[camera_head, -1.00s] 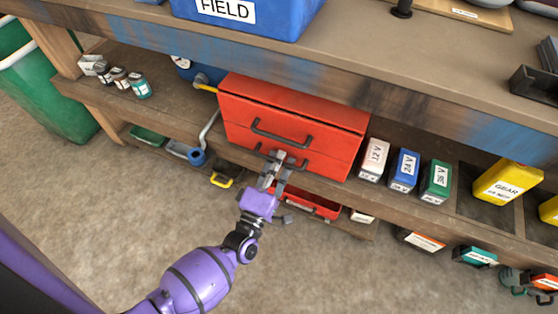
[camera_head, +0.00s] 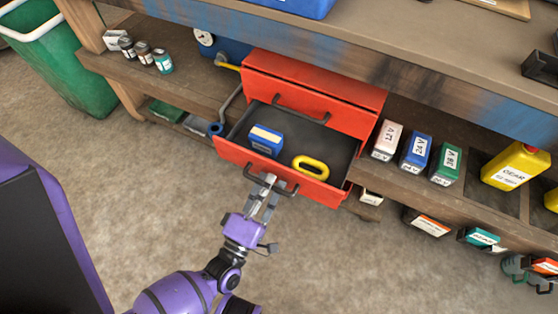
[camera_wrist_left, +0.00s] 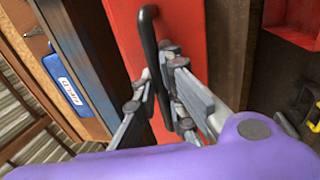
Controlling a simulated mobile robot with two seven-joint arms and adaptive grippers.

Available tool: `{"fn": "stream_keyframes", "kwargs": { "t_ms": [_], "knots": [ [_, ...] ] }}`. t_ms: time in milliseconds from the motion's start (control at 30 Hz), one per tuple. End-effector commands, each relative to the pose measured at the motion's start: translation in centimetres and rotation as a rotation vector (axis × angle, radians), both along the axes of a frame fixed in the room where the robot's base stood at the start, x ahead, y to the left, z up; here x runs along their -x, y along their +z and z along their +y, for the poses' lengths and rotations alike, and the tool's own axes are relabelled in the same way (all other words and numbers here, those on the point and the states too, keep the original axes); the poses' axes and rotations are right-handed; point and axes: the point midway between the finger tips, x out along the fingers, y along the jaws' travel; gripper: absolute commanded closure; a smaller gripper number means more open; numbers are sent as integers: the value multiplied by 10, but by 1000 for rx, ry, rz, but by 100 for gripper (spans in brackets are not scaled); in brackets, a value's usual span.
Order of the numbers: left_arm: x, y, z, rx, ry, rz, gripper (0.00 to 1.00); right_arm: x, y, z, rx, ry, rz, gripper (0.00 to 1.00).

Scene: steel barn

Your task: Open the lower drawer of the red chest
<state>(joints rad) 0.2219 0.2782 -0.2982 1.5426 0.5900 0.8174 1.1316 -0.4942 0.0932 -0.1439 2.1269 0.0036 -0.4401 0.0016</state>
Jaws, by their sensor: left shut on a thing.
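The red chest (camera_head: 340,98) stands on the shelf under the bench. Its upper drawer is shut, with a dark handle (camera_head: 300,107). Its lower drawer (camera_head: 228,152) is pulled well out, and a blue box (camera_head: 266,140) and a yellow ring-shaped thing (camera_head: 311,167) lie inside. My left gripper (camera_head: 268,187) is shut on the lower drawer's dark handle (camera_head: 288,190). In the left wrist view the fingers (camera_wrist_left: 160,92) close around the dark handle bar (camera_wrist_left: 148,40) in front of the red drawer front. My right gripper is not in view.
Several labelled boxes, among them a blue one (camera_head: 416,150) and a green one (camera_head: 446,164), stand right of the chest. A yellow jug (camera_head: 515,166) is further right. Small jars (camera_head: 162,62) and a green bin (camera_head: 75,75) are at left. The floor in front is free.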

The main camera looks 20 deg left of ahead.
Motion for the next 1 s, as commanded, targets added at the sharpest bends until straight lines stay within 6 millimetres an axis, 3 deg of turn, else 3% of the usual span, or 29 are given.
{"fn": "stream_keyframes", "kwargs": {
  "t_ms": [100,333,867,900,1000],
  "knots": [
    [25,-1,1,0,-1,4,100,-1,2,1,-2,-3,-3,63],
    [52,0,1,1,-2,0,100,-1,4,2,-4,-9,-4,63],
    [62,0,1,1,-1,0,100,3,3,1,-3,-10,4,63],
    [62,0,1,1,-1,0,89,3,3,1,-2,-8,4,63],
    [62,0,2,1,-1,0,81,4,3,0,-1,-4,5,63]
  ]
}}
